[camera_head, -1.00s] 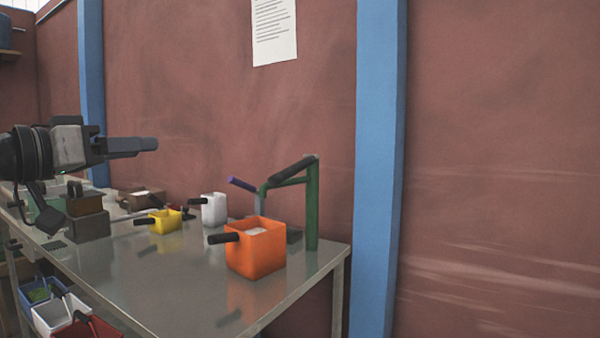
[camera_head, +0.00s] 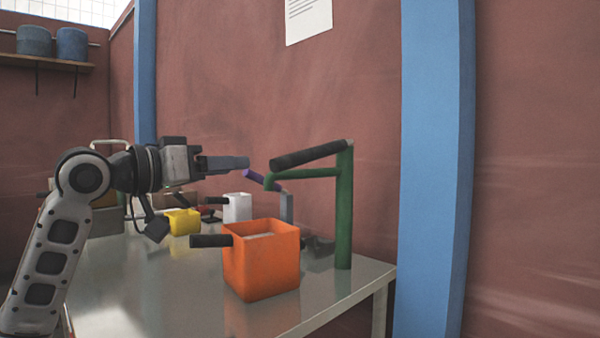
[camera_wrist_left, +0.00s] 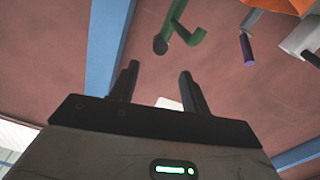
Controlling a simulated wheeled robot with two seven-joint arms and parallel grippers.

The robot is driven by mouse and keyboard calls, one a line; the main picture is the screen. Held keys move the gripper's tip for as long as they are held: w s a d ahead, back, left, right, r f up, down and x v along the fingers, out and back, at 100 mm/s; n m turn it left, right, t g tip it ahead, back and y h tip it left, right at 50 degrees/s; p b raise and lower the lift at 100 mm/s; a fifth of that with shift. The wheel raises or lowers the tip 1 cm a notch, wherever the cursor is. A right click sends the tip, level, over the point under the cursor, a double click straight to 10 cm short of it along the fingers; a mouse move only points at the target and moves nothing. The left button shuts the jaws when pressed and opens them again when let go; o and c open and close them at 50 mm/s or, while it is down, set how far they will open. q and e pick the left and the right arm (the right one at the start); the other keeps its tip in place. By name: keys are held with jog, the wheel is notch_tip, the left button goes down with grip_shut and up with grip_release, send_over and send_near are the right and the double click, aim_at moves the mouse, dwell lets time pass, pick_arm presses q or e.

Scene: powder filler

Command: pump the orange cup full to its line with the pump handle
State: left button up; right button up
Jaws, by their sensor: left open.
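The orange cup (camera_head: 248,275) stands upright near the table's right end, its black handle pointing left. Pale material shows inside; its fill line cannot be made out. A green pump post (camera_head: 344,215) stands behind and right of the cup. Its black pump handle (camera_head: 312,153) slants down to the left, above a green spout arm (camera_head: 305,174) whose end is above the cup. My left gripper (camera_head: 240,162) is open and empty, left of the pump handle and apart from it. The left wrist view shows the handle's end (camera_wrist_left: 160,45) beyond the open fingers. My right gripper is out of view.
A smaller pump with a purple handle (camera_head: 262,180) stands behind the orange cup. A white cup (camera_head: 238,208) and a yellow cup (camera_head: 183,222) stand farther left. A wall with a blue pillar (camera_head: 430,170) bounds the back. The front table surface (camera_head: 175,285) is clear.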

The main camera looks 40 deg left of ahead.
aim_at(294, 162)
pick_arm(q)
jog(key=w, duration=0.4)
jog(key=w+d+p, duration=0.1)
jog(key=w, duration=0.3)
jog(key=w+p, duration=0.1)
jog(key=w, duration=0.3)
jog(key=shift+w+d, duration=0.2)
jog(key=shift+d, duration=0.05)
jog(key=shift+w+r+p, duration=0.3)
jog(key=shift+r+p, duration=0.2)
jog(key=shift+p, duration=0.65)
jog(key=shift+w+p, duration=0.45)
jog(key=shift+p, duration=0.6)
jog(key=shift+w+d+f+p, duration=0.15)
jog(key=shift+w+p, duration=0.2)
jog(key=shift+p, duration=0.4)
jog(key=shift+w+f, duration=0.1)
jog(key=shift+f, duration=0.2)
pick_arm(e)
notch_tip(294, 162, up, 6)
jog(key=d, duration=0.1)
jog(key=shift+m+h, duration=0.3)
